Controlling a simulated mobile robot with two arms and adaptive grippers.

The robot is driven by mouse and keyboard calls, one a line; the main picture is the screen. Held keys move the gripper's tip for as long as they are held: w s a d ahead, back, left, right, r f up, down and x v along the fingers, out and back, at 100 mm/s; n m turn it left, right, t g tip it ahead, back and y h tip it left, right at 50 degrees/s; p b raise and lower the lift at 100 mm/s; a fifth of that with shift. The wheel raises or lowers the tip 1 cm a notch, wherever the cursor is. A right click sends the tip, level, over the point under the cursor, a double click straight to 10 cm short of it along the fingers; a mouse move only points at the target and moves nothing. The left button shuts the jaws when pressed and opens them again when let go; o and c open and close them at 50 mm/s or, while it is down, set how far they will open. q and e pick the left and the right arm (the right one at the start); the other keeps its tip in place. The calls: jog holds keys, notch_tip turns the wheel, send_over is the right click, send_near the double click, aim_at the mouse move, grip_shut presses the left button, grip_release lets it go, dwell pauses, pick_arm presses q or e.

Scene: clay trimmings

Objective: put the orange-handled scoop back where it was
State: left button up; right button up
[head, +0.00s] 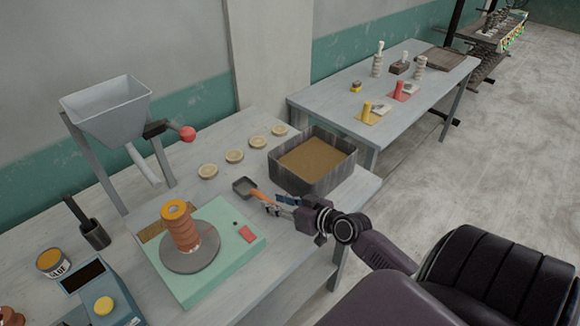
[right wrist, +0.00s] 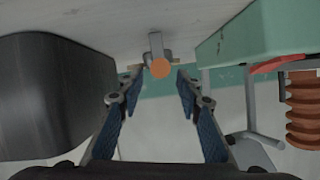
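The orange-handled scoop (head: 243,186) has a grey pan and lies on the table between the mint-green wheel base and the dark bin. Its pan points away from me and its orange handle points toward my right gripper. My right gripper (head: 275,205) is at the handle's near end. In the right wrist view the blue-padded fingers (right wrist: 157,88) are spread apart. The round orange handle end (right wrist: 160,68) shows between and slightly beyond the fingertips, with no finger visibly pressed on it. My left gripper is not in view.
The dark bin (head: 312,184) of brown material stands right of the scoop. The mint-green base (head: 217,285) with an orange ringed piece (head: 181,232) is at left. Several pale discs (head: 234,156) lie behind. A grey hopper (head: 107,110) stands at far left.

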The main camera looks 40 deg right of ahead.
jog(key=v, duration=0.5)
jog(key=shift+s+b, duration=0.15)
jog(key=shift+b, duration=0.25)
jog(key=shift+s+d+r, duration=0.1)
jog(key=shift+s+r, duration=0.25)
jog(key=shift+s, duration=0.2)
